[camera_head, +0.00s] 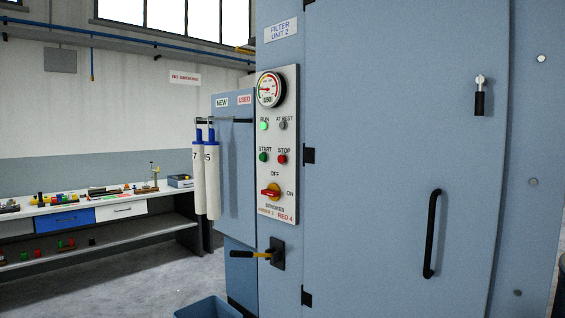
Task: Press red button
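The red button (282,159) sits under the label STOP on the light control panel (279,208) of the blue cabinet marked FILTER UNIT 2. A green button (263,157) under the label START is just to its left. Above them, the RUN lamp (264,126) glows green and the AT REST lamp (283,125) looks grey. A red rotary switch on a yellow plate (271,192) is below, between the words OFF and ON. A round gauge (270,89) is at the panel's top. Neither of my grippers is in view.
White rolls (205,180) hang at the cabinet's left side. A workbench (130,205) with small items is at the left. A black door handle (432,233) protrudes at right.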

